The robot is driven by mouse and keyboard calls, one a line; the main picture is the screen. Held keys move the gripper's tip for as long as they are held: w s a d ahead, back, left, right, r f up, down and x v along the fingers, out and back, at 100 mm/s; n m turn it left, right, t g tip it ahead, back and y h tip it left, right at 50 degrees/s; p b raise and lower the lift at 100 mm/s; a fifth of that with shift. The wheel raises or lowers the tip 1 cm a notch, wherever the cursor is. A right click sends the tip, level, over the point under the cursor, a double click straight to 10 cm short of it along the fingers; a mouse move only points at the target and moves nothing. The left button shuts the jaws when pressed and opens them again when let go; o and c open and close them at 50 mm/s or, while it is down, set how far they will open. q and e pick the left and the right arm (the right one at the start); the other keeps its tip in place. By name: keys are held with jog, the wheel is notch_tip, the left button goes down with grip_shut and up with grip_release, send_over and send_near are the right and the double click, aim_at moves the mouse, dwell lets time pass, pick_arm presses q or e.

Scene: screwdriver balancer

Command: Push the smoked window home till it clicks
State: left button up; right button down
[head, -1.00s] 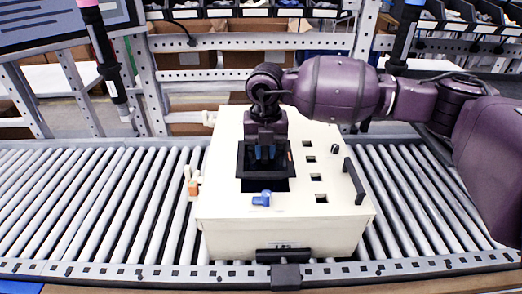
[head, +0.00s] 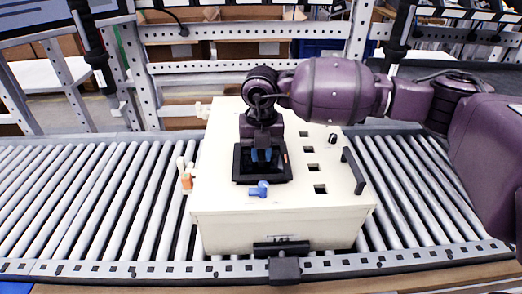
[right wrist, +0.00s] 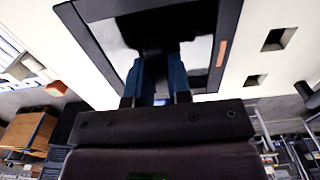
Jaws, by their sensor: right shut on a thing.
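The smoked window (head: 270,172) is a dark glossy pane inside a black frame on top of the cream box. It also shows in the right wrist view (right wrist: 198,52), with bright reflections and an orange mark on the frame's right side. My right gripper (head: 261,155) points down over the window, its blue fingers shut on a dark part at the middle of the pane. The fingers show in the right wrist view (right wrist: 160,75) and hide most of that part. I cannot tell whether the pane is flush with the frame. My left gripper is not in view.
The cream box (head: 225,215) stands on a roller conveyor (head: 85,195). A blue knob (head: 258,189) is just in front of the window frame. Square holes and a black handle (head: 354,170) are to the right. An orange-and-white fitting (head: 186,180) is on the left.

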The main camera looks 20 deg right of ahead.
jog(key=shift+f, duration=0.2)
dwell(0.4)
jog(key=shift+f, duration=0.25)
dwell(0.5)
jog(key=shift+f, duration=0.45)
dwell(0.6)
dwell(0.6)
jog(key=c, duration=1)
grip_release()
notch_tip(320, 180, up, 10)
jog(key=shift+f+p, duration=0.1)
jog(key=shift+p, duration=0.45)
jog(key=shift+r, duration=0.55)
